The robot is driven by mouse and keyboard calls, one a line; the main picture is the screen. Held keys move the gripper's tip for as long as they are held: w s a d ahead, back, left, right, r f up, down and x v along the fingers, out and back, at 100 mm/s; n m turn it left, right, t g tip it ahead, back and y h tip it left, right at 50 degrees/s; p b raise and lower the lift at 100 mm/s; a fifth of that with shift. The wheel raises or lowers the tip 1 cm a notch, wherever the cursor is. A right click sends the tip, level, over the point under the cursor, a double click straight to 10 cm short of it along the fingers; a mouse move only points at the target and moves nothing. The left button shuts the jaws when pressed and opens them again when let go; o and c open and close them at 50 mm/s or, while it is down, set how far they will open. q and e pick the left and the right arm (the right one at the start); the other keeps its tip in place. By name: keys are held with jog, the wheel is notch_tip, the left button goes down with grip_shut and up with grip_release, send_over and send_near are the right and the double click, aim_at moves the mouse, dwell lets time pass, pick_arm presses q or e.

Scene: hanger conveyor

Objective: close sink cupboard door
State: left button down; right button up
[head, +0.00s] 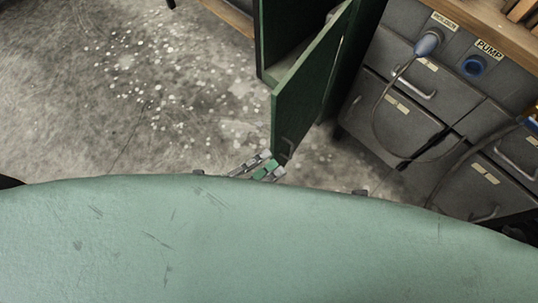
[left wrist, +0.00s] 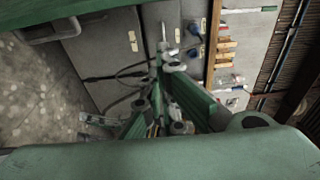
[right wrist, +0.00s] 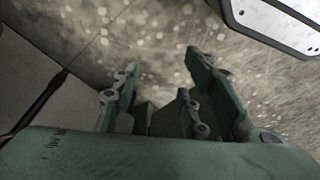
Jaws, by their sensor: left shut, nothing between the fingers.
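The dark green cupboard door (head: 312,85) stands open in the head view, swung out from the green cupboard (head: 285,30). A small handle (head: 288,146) shows near its lower free end. My left gripper (head: 264,166) is beside that end, at the handle; I cannot tell if it touches. In the left wrist view the fingers (left wrist: 165,70) are shut with nothing between them. My right gripper (right wrist: 160,75) is open and empty above the floor in the right wrist view. It is not visible in the head view, where my green body hides the lower part.
Grey drawers (head: 400,108) with handles stand to the right of the cupboard. The speckled floor (head: 130,90) on the left is clear.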

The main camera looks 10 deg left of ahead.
pick_arm(q)
jog(key=x, duration=0.9)
jog(key=shift+w+a+f+b, duration=0.15)
jog(key=shift+w+a, duration=0.2)
jog(key=shift+a, duration=0.65)
jog(key=shift+w+a+r+b, duration=0.15)
jog(key=shift+w+a, duration=0.2)
jog(key=shift+a, duration=0.7)
pick_arm(e)
jog(key=shift+w+r, duration=0.15)
jog(key=shift+r, duration=0.95)
pick_arm(q)
jog(key=shift+a+f, duration=0.1)
